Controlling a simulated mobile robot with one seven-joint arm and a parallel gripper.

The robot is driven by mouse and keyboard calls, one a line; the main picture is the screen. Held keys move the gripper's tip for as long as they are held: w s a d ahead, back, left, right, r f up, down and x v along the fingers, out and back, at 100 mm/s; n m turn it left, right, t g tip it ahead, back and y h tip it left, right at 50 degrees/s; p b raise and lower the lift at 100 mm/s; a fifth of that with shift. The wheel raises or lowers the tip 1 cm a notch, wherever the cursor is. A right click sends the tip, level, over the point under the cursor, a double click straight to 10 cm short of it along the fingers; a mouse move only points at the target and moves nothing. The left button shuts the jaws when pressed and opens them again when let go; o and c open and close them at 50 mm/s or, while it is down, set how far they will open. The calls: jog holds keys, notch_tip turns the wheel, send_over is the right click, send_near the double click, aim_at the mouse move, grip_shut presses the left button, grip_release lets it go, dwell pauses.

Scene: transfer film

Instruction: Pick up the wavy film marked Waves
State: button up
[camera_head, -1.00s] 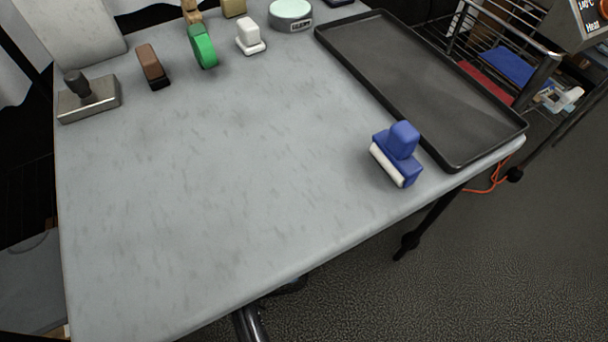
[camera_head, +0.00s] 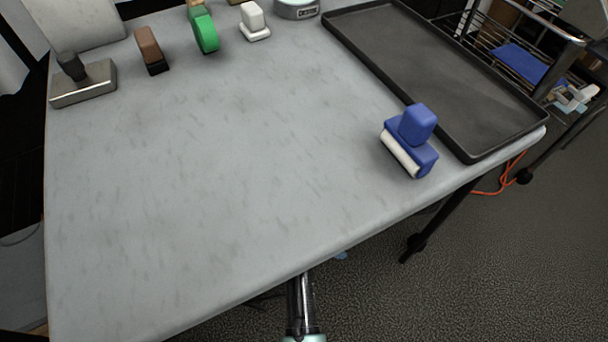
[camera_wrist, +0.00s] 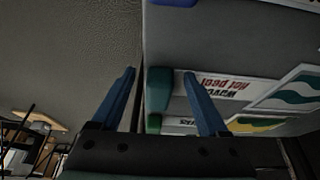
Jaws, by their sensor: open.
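The Waves film (camera_wrist: 292,92) is a pale sheet with teal wavy bands, at the right of the wrist view. Beside it is a white label (camera_wrist: 225,88) reading "Waves hot peel", seen upside down. A dark teal tab (camera_wrist: 158,90) is at that label's left end. My gripper (camera_wrist: 160,74) is open, with two blue fingers spread apart and nothing between them. In the picture its right finger overlaps the label's left end; I cannot tell the distance. The film does not show in the head view.
A second film (camera_wrist: 255,124) with yellow and green lies below the Waves film in the wrist view, with a green tab (camera_wrist: 153,122). Carpet (camera_wrist: 70,50) shows at left. Above, the grey table (camera_head: 220,190) holds a blue roller-like tool (camera_head: 412,140) and a black tray (camera_head: 440,85).

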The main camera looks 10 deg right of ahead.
grip_shut()
dwell(0.4)
jog(key=shift+r, duration=0.25)
